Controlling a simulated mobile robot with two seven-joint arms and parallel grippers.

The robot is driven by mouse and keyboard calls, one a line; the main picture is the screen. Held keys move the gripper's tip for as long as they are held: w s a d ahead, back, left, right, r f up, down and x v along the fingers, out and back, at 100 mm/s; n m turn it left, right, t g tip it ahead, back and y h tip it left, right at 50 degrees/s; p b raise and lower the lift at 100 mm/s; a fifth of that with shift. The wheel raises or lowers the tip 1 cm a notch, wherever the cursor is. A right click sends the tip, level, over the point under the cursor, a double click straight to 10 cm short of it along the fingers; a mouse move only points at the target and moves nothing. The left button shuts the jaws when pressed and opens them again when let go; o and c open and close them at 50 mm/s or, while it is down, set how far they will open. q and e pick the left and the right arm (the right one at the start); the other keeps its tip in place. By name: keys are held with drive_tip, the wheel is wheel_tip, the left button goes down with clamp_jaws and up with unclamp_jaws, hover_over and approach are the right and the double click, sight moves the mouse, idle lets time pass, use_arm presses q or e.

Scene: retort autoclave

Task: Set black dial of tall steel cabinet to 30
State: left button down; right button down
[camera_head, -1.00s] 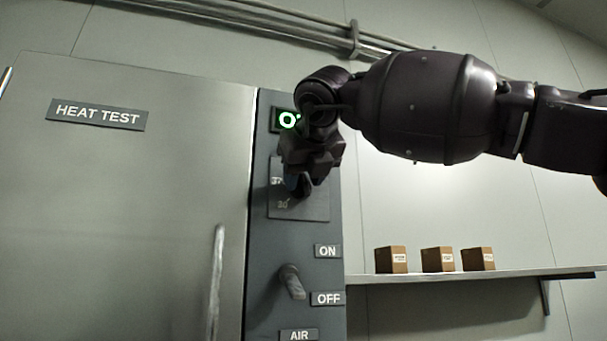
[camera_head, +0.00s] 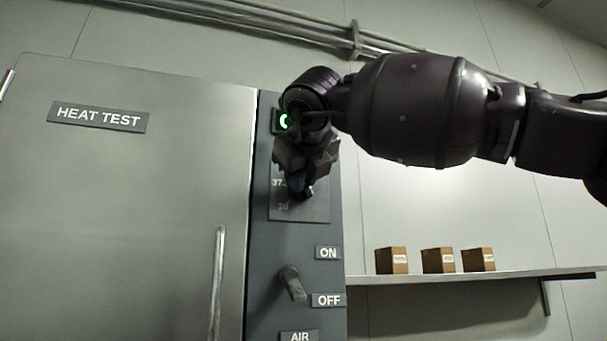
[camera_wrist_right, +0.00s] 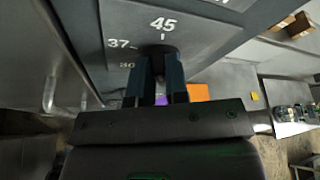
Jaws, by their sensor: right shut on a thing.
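The tall steel cabinet (camera_head: 150,215) fills the left of the head view, with a dark control panel (camera_head: 262,240) on its right side. My right gripper (camera_head: 298,188) is at the upper part of that panel and shut on the black dial (camera_wrist_right: 158,51). In the right wrist view its two fingers (camera_wrist_right: 161,82) straddle the dial and hide much of it. The scale plate (camera_wrist_right: 195,38) shows 45 above the dial, 37 at upper left and 30 at lower left, partly hidden. I cannot clearly tell which number the dial points to. My left gripper is not in view.
A lever switch (camera_head: 291,283) sits below the dial between ON and OFF labels. A green-lit display (camera_head: 284,122) is partly hidden behind my right wrist. A vertical door handle (camera_head: 218,280) is to the left. A shelf (camera_head: 470,274) with three boxes is at right.

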wheel_tip(320, 180, down, 2)
drive_tip(key=n+t, duration=0.2)
drive_tip(key=n, duration=0.4)
drive_tip(key=n+t+h+b, duration=0.1)
drive_tip(key=n+t, duration=0.2)
drive_tip(key=n, duration=0.3)
drive_tip(key=n+t, duration=0.2)
drive_tip(key=n, duration=0.5)
drive_tip(key=shift+a+f+b, duration=0.1)
drive_tip(key=shift+f+b, duration=0.1)
drive_tip(key=shift+b, duration=0.15)
drive_tip(key=shift+s+n, duration=0.1)
drive_tip(key=shift+n, duration=0.2)
drive_tip(key=shift+r, duration=0.15)
